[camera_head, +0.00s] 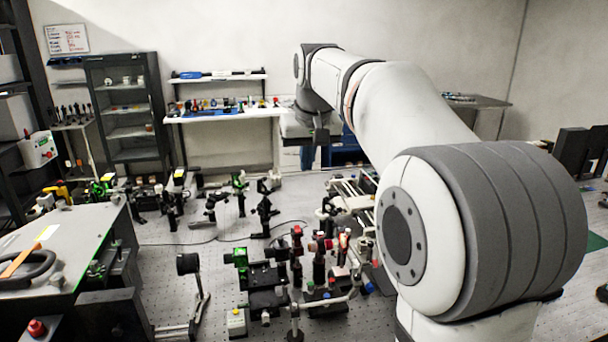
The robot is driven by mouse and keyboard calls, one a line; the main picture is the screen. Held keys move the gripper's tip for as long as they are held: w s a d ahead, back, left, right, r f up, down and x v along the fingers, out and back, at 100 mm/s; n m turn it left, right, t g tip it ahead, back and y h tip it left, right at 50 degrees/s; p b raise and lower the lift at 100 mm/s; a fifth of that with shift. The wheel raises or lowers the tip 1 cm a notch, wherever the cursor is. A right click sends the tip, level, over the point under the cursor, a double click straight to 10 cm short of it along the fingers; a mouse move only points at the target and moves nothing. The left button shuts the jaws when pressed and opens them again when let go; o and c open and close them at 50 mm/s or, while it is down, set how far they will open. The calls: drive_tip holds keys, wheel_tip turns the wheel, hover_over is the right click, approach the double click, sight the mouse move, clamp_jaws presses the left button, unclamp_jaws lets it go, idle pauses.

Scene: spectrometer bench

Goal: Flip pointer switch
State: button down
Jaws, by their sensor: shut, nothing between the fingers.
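My gripper (321,138) is a small dark shape hanging below the wrist of my arm, in the upper middle of the head view. It is shut and empty, in front of the white bench at the back wall. It appears high above the perforated optical table, apart from the parts there. I cannot clearly pick out the pointer switch. A small pale box with a coloured top (236,322) stands at the table's near edge; whether it is the switch cannot be told. My arm hides part of the table at the right.
Several posts and mounts crowd the optical table (160,262). A large grey instrument box (35,262) stands at the left, with a red knob (37,328) near it. A dark shelf cabinet (127,105) and a white bench (235,117) are behind. Bare table shows at centre left.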

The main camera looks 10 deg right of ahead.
drive_tip(key=v, duration=0.5)
drive_tip(key=shift+s+f, duration=0.2)
drive_tip(key=shift+s, duration=0.15)
